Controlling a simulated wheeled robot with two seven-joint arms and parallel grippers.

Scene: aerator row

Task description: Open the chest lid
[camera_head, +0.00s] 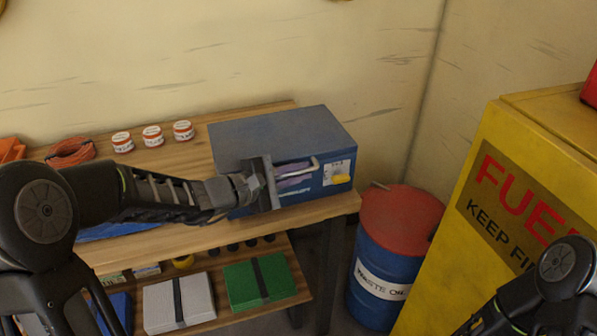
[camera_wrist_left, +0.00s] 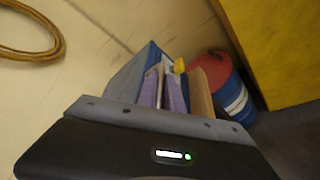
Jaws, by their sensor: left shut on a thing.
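The blue chest (camera_head: 285,128) stands at the right end of the wooden bench, its lid down as far as I can see. A pale bar handle (camera_head: 314,163) runs across its front. My left gripper (camera_head: 270,184) is at the left part of the chest front, shut on the handle; its fingertips hide the grip itself. In the left wrist view the chest (camera_wrist_left: 136,72) shows beyond the gripper body, which covers the lower part. My right arm shows at the lower right, with its gripper out of view.
The wooden bench (camera_head: 115,247) carries several small tins (camera_head: 153,136) and an orange cable coil (camera_head: 71,152). Cases lie on the lower shelf. A blue drum with a red top (camera_head: 400,215) and a yellow fuel cabinet (camera_head: 460,235) stand to the right.

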